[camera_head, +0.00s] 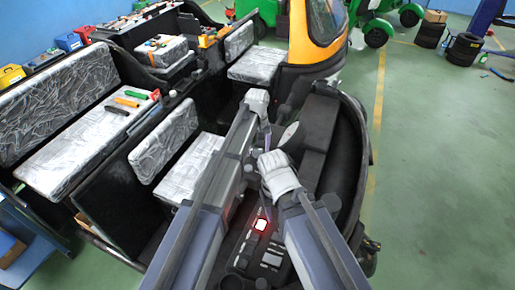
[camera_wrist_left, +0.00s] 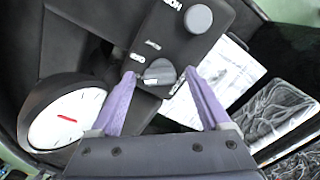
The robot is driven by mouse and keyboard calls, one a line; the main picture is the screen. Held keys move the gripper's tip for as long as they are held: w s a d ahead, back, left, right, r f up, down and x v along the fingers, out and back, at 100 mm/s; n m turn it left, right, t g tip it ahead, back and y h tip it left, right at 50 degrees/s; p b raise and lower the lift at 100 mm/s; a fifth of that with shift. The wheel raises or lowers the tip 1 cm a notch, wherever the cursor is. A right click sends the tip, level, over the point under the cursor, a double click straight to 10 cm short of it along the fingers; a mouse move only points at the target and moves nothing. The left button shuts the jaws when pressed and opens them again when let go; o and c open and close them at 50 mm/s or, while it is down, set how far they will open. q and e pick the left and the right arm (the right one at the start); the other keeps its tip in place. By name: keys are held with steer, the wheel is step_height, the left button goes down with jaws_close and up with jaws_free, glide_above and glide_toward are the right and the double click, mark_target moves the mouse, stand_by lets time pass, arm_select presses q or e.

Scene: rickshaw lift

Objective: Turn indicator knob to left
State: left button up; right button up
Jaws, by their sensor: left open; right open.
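The indicator knob (camera_wrist_left: 158,72) is a dark grey round knob with a raised grip, on a black control box (camera_wrist_left: 172,40) in the left wrist view. My left gripper (camera_wrist_left: 160,78) is open, its two purple fingers on either side of the knob; I cannot tell whether they touch it. A round grey horn button (camera_wrist_left: 198,18) sits farther up the same box. In the head view my left gripper (camera_head: 265,128) is at the dashboard and the knob is not discernible. My right gripper (camera_head: 264,190) is lower in that view, open, with no held object visible.
A round white gauge (camera_wrist_left: 68,118) with a red needle stands left of the control box. Wrapped seats (camera_head: 75,150) lie to the left; green floor (camera_head: 440,170) is open at right.

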mark_target(257, 150)
arm_select(q)
steer(key=shift+r, duration=0.1)
step_height(257, 150, up, 8)
steer(key=p, duration=0.8)
steer(key=shift+f, duration=0.25)
